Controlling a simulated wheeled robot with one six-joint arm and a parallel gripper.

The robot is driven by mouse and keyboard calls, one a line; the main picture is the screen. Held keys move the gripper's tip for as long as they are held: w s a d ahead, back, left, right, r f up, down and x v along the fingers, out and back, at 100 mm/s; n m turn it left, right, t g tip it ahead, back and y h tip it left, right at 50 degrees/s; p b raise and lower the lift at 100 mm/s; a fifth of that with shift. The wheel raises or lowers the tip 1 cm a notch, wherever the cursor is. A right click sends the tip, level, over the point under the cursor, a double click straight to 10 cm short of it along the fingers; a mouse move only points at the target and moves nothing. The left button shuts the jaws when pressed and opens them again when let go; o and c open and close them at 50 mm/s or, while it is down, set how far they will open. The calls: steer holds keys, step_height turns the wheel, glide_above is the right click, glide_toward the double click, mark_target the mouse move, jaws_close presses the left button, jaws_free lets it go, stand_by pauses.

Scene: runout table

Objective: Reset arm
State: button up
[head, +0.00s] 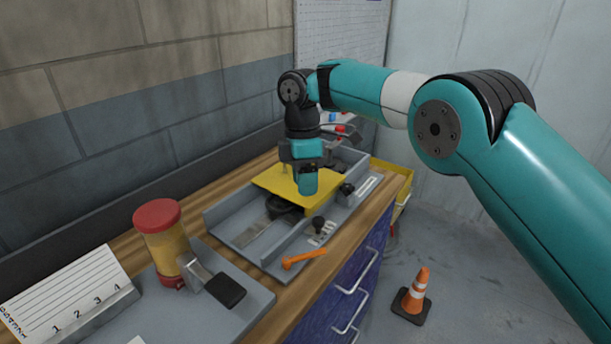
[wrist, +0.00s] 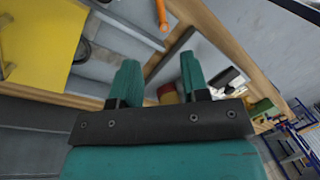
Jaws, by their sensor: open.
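My gripper (wrist: 158,82) shows in the wrist view with its two teal fingers apart and nothing between them. In the head view my gripper (head: 307,185) hangs from my teal arm, pointing down over the yellow plate (head: 272,183). The yellow plate also shows at the left of the wrist view (wrist: 35,45). Whether the fingertips touch the plate cannot be told. The plate lies across a grey metal tray fixture (head: 222,213) on the wooden bench, above a dark round part (head: 283,208).
A red-lidded jar (head: 165,245), a dark-handled tool (head: 226,290) and a numbered card (head: 75,290) stand at front left. A yellow bin (head: 396,180) is behind; a traffic cone (head: 415,292) stands on the floor. The wall bounds the left.

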steer(key=s+d+r+m+y, duration=0.3)
steer(key=s+d+r+m, duration=0.4)
steer(key=s+d+r, duration=0.45)
steer(key=s+d+f+m+t+y, duration=0.1)
steer(key=s+d+m, duration=0.2)
steer(key=s, duration=0.6)
steer(key=s+d+f+m+t, duration=0.1)
steer(key=s+d+m, duration=0.3)
steer(key=s, duration=0.6)
steer(key=shift+d+f+y, duration=0.25)
steer(key=shift+d+y, duration=0.15)
steer(key=shift+d, duration=0.5)
